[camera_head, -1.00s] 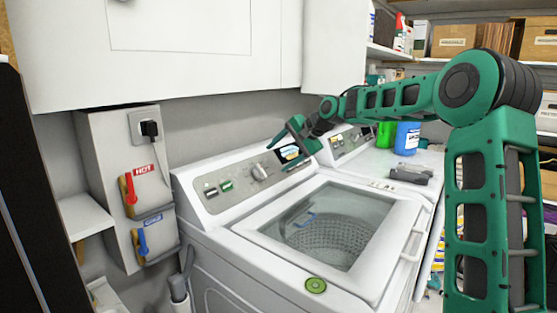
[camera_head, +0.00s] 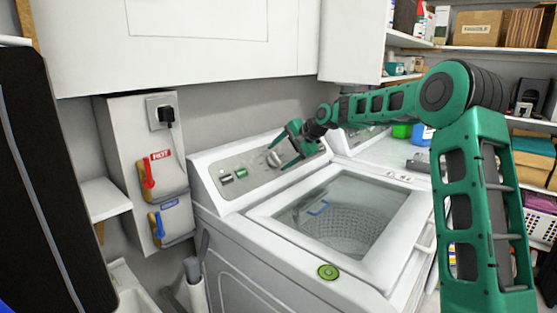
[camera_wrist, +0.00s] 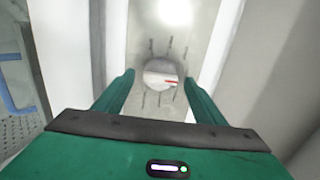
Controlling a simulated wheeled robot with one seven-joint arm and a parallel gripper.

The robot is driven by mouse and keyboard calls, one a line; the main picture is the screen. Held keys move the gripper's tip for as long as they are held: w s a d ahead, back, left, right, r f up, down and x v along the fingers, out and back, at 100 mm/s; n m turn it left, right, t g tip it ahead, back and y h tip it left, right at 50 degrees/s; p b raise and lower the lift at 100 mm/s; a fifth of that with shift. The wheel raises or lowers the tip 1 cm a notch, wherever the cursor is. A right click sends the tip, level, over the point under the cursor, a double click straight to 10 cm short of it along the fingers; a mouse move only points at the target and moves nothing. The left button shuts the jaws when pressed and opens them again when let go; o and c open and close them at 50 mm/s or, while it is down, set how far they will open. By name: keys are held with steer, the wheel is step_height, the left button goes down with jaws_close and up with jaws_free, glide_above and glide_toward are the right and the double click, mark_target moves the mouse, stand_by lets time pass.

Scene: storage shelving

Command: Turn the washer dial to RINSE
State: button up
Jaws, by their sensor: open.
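The washer dial (camera_wrist: 160,74) is a round, pale knob with a red mark pointing right in the wrist view. Dark label marks ring it, too blurred to read. In the head view the dial (camera_head: 273,159) sits on the washer's grey control panel (camera_head: 250,181). My gripper (camera_wrist: 158,88) is open, one green finger on each side of the dial in the wrist view, with a visible gap to it. In the head view my gripper (camera_head: 284,147) is at the panel, just right of the dial. I cannot tell how far it stands off the panel.
The white washer (camera_head: 262,255) has a closed glass lid (camera_head: 345,215) below the panel. A white cabinet (camera_head: 180,45) hangs above. A box with red and blue valve handles (camera_head: 150,175) is on the left wall. Stocked shelves (camera_head: 490,50) stand at the right.

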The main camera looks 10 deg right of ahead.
steer(key=shift+w+a+f, duration=0.25)
steer(key=shift+w+f, duration=0.05)
steer(key=shift+f, duration=0.05)
steer(key=c, duration=1)
